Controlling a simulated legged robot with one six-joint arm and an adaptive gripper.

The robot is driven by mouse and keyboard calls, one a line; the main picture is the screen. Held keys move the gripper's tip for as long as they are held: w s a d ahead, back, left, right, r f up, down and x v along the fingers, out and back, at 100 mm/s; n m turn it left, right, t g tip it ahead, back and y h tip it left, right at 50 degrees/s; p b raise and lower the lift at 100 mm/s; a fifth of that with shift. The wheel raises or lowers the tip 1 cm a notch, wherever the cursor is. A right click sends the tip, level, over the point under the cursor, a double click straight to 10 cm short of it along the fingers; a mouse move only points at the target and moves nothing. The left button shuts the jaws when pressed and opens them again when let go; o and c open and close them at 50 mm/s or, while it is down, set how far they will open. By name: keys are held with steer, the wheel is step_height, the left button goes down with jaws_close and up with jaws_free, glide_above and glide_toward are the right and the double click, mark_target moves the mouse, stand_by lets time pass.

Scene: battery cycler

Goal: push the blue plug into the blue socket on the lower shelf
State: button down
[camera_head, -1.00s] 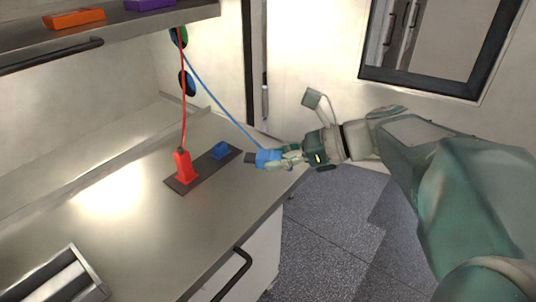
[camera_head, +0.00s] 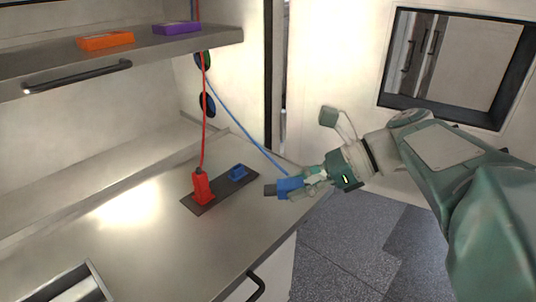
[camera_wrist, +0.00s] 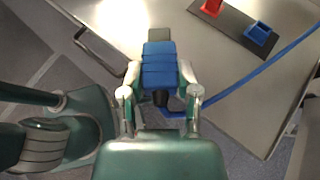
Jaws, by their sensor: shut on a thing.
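The blue plug (camera_head: 289,187) is held in my gripper (camera_head: 308,183), above the right edge of the lower shelf. Its dark tip points left, toward the blue socket. In the wrist view the plug (camera_wrist: 160,68) sits between both fingers of my gripper (camera_wrist: 160,84), its dark end pointing up the picture. The blue socket (camera_head: 238,172) is on a dark strip on the lower shelf, left of and apart from the plug. It also shows in the wrist view (camera_wrist: 258,34), at the upper right. A blue cable runs from the plug to the wall.
A red plug (camera_head: 202,187) with a red cable stands on the same dark strip (camera_head: 222,190), left of the blue socket. Orange (camera_head: 105,40) and purple (camera_head: 176,29) blocks sit on the upper shelf (camera_head: 215,36). A metal tray (camera_head: 75,285) is at the lower left. The lower shelf's middle is clear.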

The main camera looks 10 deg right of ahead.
steer(key=w+n+g+h, duration=0.4)
steer(key=w+n+g, duration=0.1)
steer(key=n, duration=0.1)
steer(key=n+t+h, duration=0.5)
steer(key=n+t, duration=0.1)
steer(key=n, duration=1.6)
glide_above(239, 168)
steer(key=shift+w+a+f, duration=0.1)
steer(key=shift+w+f, duration=0.05)
steer(key=shift+f, duration=2.15)
steer(key=shift+f, duration=1.45)
steer(key=shift+c, duration=1.3)
jaws_free()
steer(key=shift+r, duration=0.1)
